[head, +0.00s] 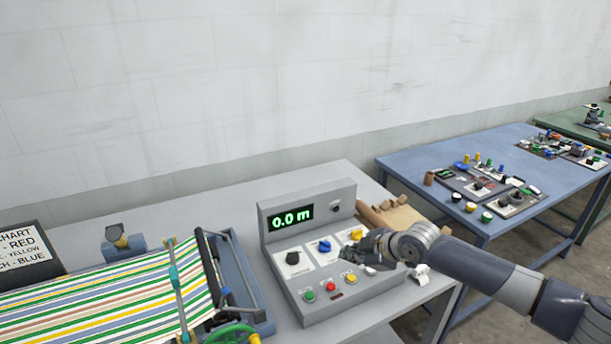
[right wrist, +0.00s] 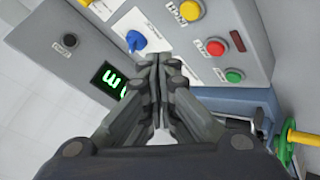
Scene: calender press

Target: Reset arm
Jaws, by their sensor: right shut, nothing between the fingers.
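My right arm comes in from the right in the head view. Its gripper (head: 352,253) is over the right part of the grey control box (head: 310,222), close to the blue knob (head: 324,246). In the right wrist view the gripper (right wrist: 155,62) is shut and empty, its fingertips together just below the blue knob (right wrist: 136,41). I cannot tell whether they touch the knob. The box's display (head: 291,218) reads 0.0 m. A black knob (head: 292,258) and green (head: 309,296), red (head: 331,286) and yellow (head: 351,279) buttons show on it. My left gripper is not in view.
A press with striped cloth (head: 100,295) and a green handwheel (head: 232,336) stands left of the box. A chart (head: 25,246) stands at far left. Brown rolls (head: 372,214) lie behind the box. A blue table (head: 420,165) with panels stands beyond at right.

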